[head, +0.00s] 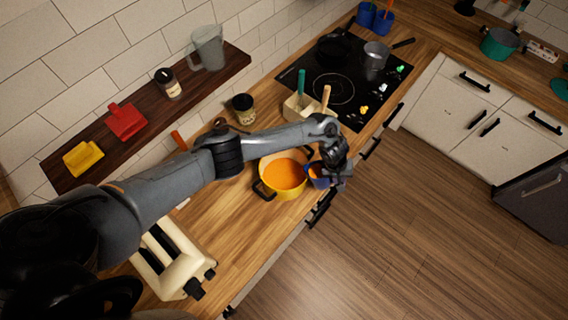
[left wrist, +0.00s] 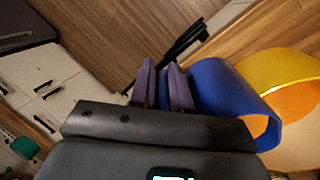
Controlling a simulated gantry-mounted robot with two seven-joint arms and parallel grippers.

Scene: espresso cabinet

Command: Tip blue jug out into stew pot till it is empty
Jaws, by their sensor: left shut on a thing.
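The stew pot (head: 268,189) is yellow with dark handles and stands on the wooden counter, holding orange liquid. It also shows at the right of the left wrist view (left wrist: 262,62). The blue jug (head: 321,183) is just right of the pot, at its rim; orange shows inside its mouth. In the left wrist view the jug (left wrist: 222,90) has its mouth toward the pot; I cannot tell its exact tilt or whether it touches the rim. My left gripper (head: 332,172) is shut on the jug; its fingers (left wrist: 163,88) are at the jug's side. My right gripper is not in view.
A cream toaster (head: 178,258) stands on the counter at the near left. A cream utensil holder (head: 300,108) and a jar (head: 243,107) stand behind the pot. The black hob (head: 345,85) lies beyond. A dark shelf (head: 150,118) runs along the wall.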

